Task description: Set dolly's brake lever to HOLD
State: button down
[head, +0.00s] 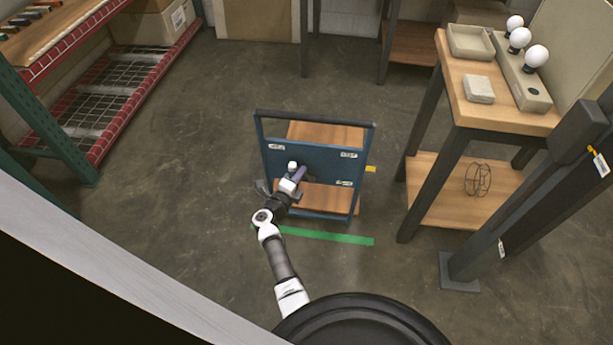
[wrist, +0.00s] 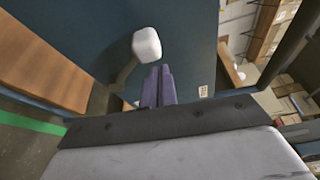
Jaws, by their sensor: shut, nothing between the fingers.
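The dolly (head: 325,166) is a dark blue frame cart with wooden decks, standing on the floor in the middle of the head view. Its brake lever (wrist: 147,45) shows in the wrist view as a white rounded knob on a dark arm in front of the blue panel. The white knob also shows in the head view (head: 292,165). My gripper (head: 301,172) is at the panel, close beside the knob. Its purple fingers (wrist: 159,73) are together with nothing between them, just below and right of the knob. Whether they touch it I cannot tell. The label wording is unreadable.
Green tape (head: 325,236) lies on the floor before the dolly. A workbench (head: 500,105) with bulbs stands at right, beside a dark post (head: 535,195). A red-edged rack (head: 115,130) stands at left. Floor between rack and dolly is clear.

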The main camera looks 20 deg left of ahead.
jog(key=shift+s+a+f+n+t+b, duration=0.15)
jog(key=shift+a+n+b, duration=0.15)
jog(key=shift+n, duration=0.15)
jog(key=shift+s+a+f+n+t+b, duration=0.1)
jog(key=shift+a+f+n+t+b, duration=0.15)
jog(key=shift+n, duration=0.2)
jog(key=shift+a+r, duration=0.1)
jog(key=shift+a, duration=0.1)
jog(key=shift+w+d, duration=0.15)
jog(key=shift+d, duration=0.1)
jog(key=d, duration=0.1)
jog(key=w+d, duration=0.1)
jog(key=shift+d, duration=0.35)
jog(key=s, duration=1)
jog(key=shift+d, duration=0.25)
